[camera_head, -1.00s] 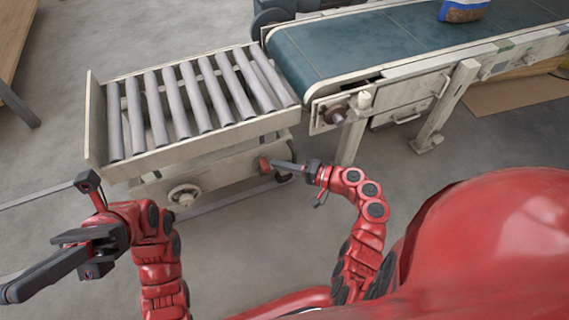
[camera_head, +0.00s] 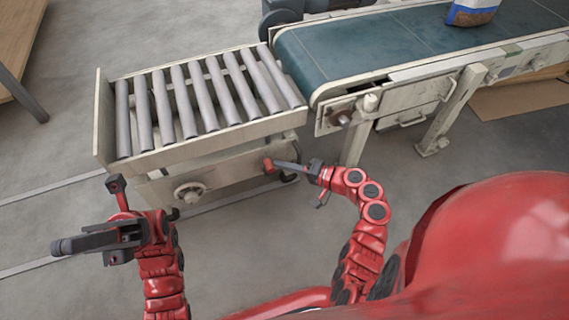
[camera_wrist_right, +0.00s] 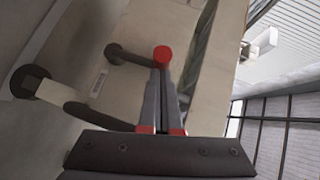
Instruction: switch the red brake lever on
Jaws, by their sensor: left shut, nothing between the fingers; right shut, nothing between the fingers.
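The red brake lever's round knob (camera_head: 267,164) is on the side of the roller cart (camera_head: 215,172), near its right end. In the right wrist view the red knob (camera_wrist_right: 162,56) sits at the end of a short dark rod running to the left. My right gripper (camera_head: 278,163) is shut and empty, its fingertips at the knob; in the wrist view the shut fingers (camera_wrist_right: 160,78) end just below it. Whether they touch it I cannot tell. My left gripper (camera_head: 62,246) is shut and empty, low at the left, away from the cart.
A handwheel (camera_head: 190,193) is on the cart's side, left of the lever. A dark curved handle (camera_wrist_right: 85,112) lies left of my right fingers in the wrist view. A blue-green conveyor belt (camera_head: 390,45) with a bag (camera_head: 473,12) adjoins the cart. Open floor lies at left.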

